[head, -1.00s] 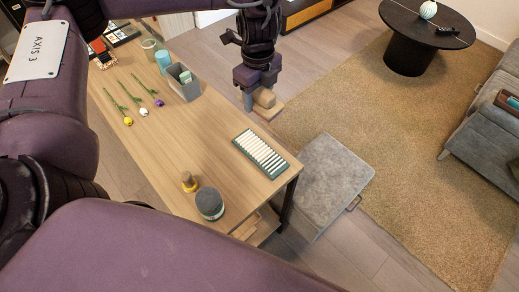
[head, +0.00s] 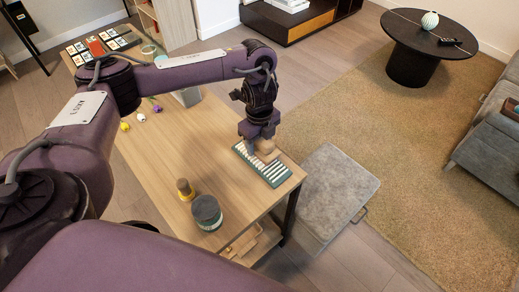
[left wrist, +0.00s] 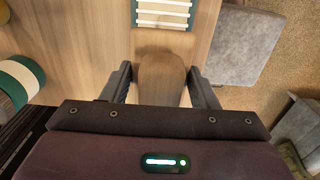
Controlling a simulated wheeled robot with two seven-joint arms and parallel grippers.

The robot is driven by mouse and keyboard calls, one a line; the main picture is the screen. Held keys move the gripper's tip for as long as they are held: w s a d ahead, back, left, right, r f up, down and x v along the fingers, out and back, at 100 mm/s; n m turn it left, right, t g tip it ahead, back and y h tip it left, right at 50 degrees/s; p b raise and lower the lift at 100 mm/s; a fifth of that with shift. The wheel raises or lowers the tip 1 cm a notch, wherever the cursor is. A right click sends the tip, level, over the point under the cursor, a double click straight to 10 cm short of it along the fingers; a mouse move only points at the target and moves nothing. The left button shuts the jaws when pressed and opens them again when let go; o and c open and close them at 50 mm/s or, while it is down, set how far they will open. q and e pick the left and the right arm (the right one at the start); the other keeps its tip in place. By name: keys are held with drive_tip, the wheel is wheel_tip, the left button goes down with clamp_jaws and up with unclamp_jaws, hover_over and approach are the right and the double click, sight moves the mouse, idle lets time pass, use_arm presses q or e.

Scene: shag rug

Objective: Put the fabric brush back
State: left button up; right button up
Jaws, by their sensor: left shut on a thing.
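The fabric brush appears to be the light wooden piece (head: 268,156) with a rounded body, held in my left gripper (head: 263,143). In the left wrist view the same wooden body (left wrist: 160,76) sits between the two dark fingers (left wrist: 160,88), which are shut on it. My right gripper is not in view.
The wooden table (head: 170,150) has a clear middle. A grey stool (head: 337,190) stands right of the table. Several flowers lie farther back, partly behind my arm.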

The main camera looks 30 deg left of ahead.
sight(260, 149)
use_arm(q)
drive_tip(key=shift+f+b, duration=0.35)
drive_tip(key=shift+f, duration=1.15)
drive_tip(key=shift+f, duration=0.1)
drive_tip(key=o, duration=0.9)
drive_tip(key=shift+o, duration=0.7)
